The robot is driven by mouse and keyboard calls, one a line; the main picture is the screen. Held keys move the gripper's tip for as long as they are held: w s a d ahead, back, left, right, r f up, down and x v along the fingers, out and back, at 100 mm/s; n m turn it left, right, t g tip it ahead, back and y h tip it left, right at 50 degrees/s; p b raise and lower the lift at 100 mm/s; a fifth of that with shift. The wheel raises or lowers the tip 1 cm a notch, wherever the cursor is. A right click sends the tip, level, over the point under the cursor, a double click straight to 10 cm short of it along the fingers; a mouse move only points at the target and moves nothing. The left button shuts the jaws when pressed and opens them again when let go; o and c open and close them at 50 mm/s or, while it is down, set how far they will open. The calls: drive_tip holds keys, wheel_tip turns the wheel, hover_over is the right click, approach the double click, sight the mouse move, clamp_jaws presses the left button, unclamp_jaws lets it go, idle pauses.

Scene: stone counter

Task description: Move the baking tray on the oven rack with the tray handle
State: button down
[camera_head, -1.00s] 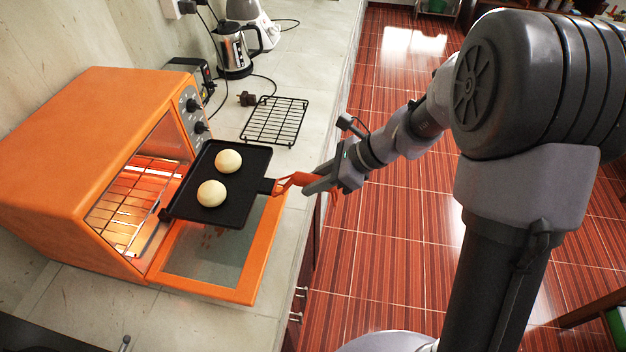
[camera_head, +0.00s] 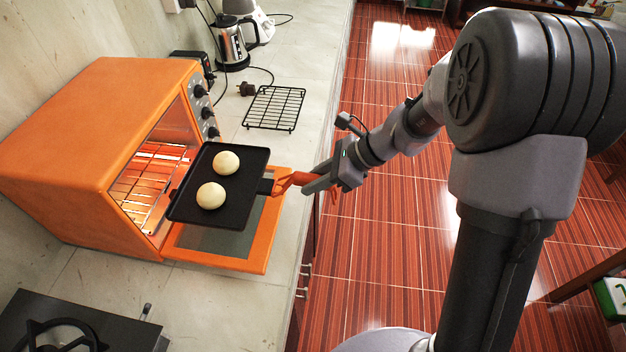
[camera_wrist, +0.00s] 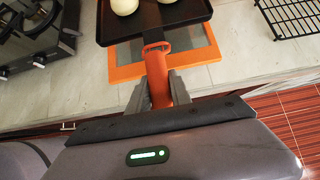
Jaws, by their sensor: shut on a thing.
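The black baking tray (camera_head: 236,205) carries two pale round buns (camera_head: 226,162) (camera_head: 211,196) and is held over the open oven door (camera_head: 262,240), in front of the oven opening. My gripper (camera_head: 312,184) is shut on the orange tray handle (camera_head: 290,180), which is joined to the tray's right edge. In the wrist view the handle (camera_wrist: 157,75) runs up from between my fingers to the tray (camera_wrist: 150,22). The orange oven (camera_head: 95,150) is open, and its lit oven rack (camera_head: 150,180) shows inside. Whether the tray's left edge touches the rack, I cannot tell.
A black wire rack (camera_head: 274,108) lies on the stone counter (camera_head: 315,60) behind the tray. A kettle (camera_head: 232,45) and cables stand further back. A black stove (camera_head: 75,325) is at the front left. The red floor on the right is open.

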drive_tip(key=shift+s, duration=0.1)
idle(0.5)
drive_tip(key=shift+a, duration=0.15)
drive_tip(key=p, duration=0.3)
hover_over(188, 179)
drive_tip(key=d, duration=0.3)
drive_tip(key=shift+s+a+r, duration=0.15)
drive_tip(key=shift+s+a, duration=0.1)
drive_tip(key=shift+s, duration=0.05)
drive_tip(key=shift+a, duration=0.25)
drive_tip(key=shift+f+b, duration=1.3)
drive_tip(key=shift+f, duration=0.4)
drive_tip(key=shift+r+p, duration=0.1)
drive_tip(key=shift+p, duration=0.35)
